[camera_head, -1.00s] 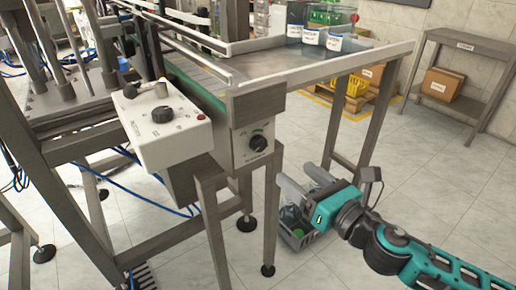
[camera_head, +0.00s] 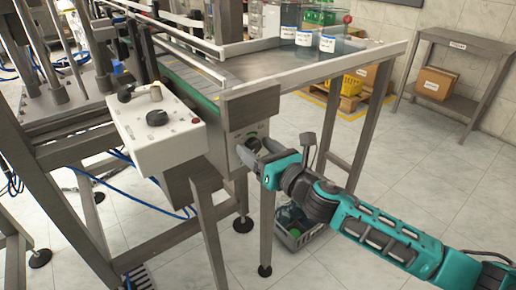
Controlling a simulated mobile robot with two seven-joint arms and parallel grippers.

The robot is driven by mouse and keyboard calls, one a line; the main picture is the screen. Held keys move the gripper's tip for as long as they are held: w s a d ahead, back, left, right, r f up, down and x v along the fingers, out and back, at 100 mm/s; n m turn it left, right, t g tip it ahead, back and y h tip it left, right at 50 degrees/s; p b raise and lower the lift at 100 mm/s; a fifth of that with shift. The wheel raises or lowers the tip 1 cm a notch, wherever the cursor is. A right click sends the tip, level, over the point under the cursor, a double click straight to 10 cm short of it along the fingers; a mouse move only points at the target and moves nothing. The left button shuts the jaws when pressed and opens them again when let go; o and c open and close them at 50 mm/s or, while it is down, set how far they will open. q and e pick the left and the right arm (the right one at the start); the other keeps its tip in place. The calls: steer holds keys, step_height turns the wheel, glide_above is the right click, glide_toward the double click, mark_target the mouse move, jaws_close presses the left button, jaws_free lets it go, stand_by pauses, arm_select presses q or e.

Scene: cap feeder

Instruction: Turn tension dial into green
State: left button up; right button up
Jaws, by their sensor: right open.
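The tension dial (camera_head: 253,144) is a dark knob on a small grey panel (camera_head: 237,131) under the end of the conveyor table. A bit of green marking shows above the knob. My right gripper (camera_head: 248,152) is open, with its grey fingers at the dial, partly covering the knob and the panel's lower part. I cannot tell whether the fingers touch the knob. The dial's pointer cannot be made out. My left gripper is not in view.
A white control box (camera_head: 160,136) with a black knob and a red button sits left of the panel. Table legs (camera_head: 267,215) stand just below the gripper. Labelled jars (camera_head: 305,42) stand on the table above.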

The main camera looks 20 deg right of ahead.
steer(key=shift+w, duration=0.2)
steer(key=c, duration=1.1)
